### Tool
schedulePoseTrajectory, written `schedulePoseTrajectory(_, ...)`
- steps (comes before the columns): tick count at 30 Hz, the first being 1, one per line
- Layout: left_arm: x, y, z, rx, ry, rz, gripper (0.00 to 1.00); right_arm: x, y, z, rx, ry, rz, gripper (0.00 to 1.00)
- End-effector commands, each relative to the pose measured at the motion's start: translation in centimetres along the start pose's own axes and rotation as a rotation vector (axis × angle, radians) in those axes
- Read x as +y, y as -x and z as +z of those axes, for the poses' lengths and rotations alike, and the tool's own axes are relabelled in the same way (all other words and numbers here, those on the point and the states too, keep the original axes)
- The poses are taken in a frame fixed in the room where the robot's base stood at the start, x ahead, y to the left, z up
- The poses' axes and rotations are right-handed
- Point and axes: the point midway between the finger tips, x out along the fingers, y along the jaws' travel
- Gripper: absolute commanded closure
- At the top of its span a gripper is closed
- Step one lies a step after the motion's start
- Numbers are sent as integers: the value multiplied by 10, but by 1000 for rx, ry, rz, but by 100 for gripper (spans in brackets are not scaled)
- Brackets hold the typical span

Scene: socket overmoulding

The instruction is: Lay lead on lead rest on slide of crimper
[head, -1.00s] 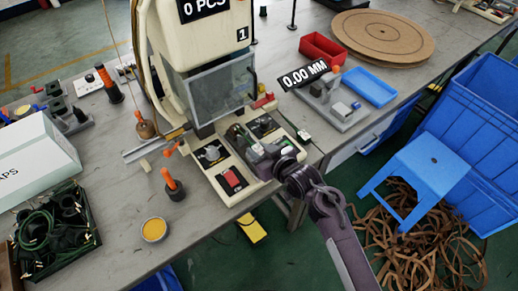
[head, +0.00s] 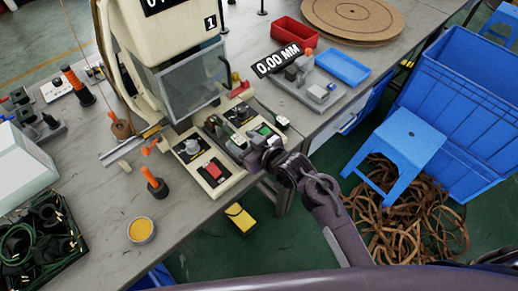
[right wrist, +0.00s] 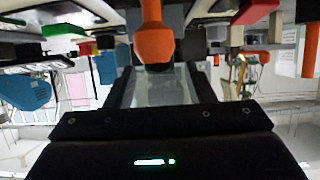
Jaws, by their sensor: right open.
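The crimper (head: 175,50) is a large cream machine with a clear guard, standing on the bench. My right gripper (head: 246,152) is open at the base's front right edge, close to these parts. Its fingertips are small and partly hidden, and I see no lead between them. Dark green and black leads (head: 45,235) lie coiled in a black tray at the lower left. My left gripper does not show.
An orange-handled tool (head: 154,183) and a yellow-filled round tin (head: 141,230) stand left of the base. A grey gauge (head: 315,88), red bin (head: 293,33) and blue tray (head: 342,68) lie right. A blue stool (head: 405,140) stands beyond the bench edge. Bare bench shows at front left.

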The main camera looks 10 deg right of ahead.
Motion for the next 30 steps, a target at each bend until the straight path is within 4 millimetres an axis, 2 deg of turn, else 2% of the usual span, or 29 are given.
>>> schedulePoseTrajectory(1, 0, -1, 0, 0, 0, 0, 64, 0, 12, 2, -3, 2, 1, 51)
schedulePoseTrajectory(6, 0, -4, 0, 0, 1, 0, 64, 0, 49, 2, -2, 2, 0, 51)
schedulePoseTrajectory(13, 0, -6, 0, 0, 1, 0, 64, 0, 83, 1, -1, 1, 0, 51)
schedulePoseTrajectory(18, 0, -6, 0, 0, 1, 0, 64, 0, 91, 0, 0, 0, -1, 51)
schedulePoseTrajectory(25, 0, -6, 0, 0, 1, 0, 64, 0, 90, 3, -5, -4, 0, 51)
schedulePoseTrajectory(28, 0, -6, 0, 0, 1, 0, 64, 5, 82, 28, -44, -32, 10, 51)
schedulePoseTrajectory(29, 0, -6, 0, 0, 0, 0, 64, 7, 78, 41, -64, -47, 16, 51)
schedulePoseTrajectory(30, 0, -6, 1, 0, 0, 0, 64, 11, 72, 64, -97, -70, 26, 51)
